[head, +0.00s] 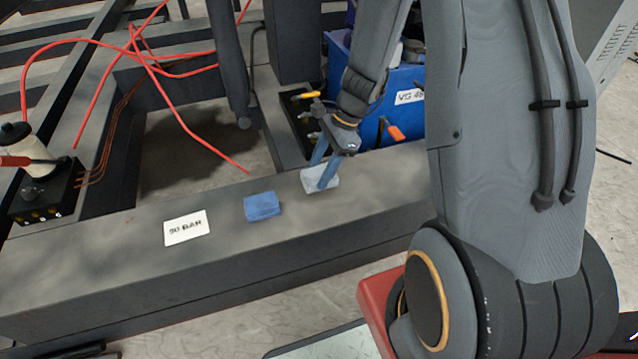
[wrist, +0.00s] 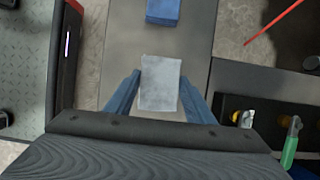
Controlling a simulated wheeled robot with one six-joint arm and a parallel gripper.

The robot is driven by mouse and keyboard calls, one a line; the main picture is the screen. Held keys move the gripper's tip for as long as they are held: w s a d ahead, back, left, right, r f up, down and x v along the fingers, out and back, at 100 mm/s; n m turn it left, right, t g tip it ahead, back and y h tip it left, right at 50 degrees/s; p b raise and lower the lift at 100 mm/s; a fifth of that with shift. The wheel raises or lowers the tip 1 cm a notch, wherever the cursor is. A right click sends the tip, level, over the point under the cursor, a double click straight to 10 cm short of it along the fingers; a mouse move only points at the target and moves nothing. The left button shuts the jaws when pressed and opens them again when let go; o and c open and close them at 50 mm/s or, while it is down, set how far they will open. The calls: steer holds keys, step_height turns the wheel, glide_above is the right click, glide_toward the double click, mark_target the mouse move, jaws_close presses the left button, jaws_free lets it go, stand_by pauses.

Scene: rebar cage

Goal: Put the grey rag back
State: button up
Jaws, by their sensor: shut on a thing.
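The grey rag (head: 318,181) is a pale folded block on the dark beam, to the right of a blue folded rag (head: 262,206). My gripper (head: 327,174) reaches down over the grey rag, its blue fingers shut on it from both sides. In the wrist view the grey rag (wrist: 160,84) sits between the two fingers of my gripper (wrist: 160,97). The blue rag (wrist: 162,12) lies ahead of it, apart from it. I cannot tell whether the grey rag touches the beam or is slightly lifted.
A white "90 BAR" card (head: 186,227) lies on the beam (head: 120,265) left of the blue rag. A blue bin (head: 405,78) with tools stands behind my gripper. Red hoses (head: 150,65) cross the frame at the back left. The beam between the rags is clear.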

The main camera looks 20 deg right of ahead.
steer(key=shift+f+b, duration=0.8)
steer(key=shift+f, duration=1.1)
steer(key=shift+f, duration=0.1)
steer(key=o, duration=0.9)
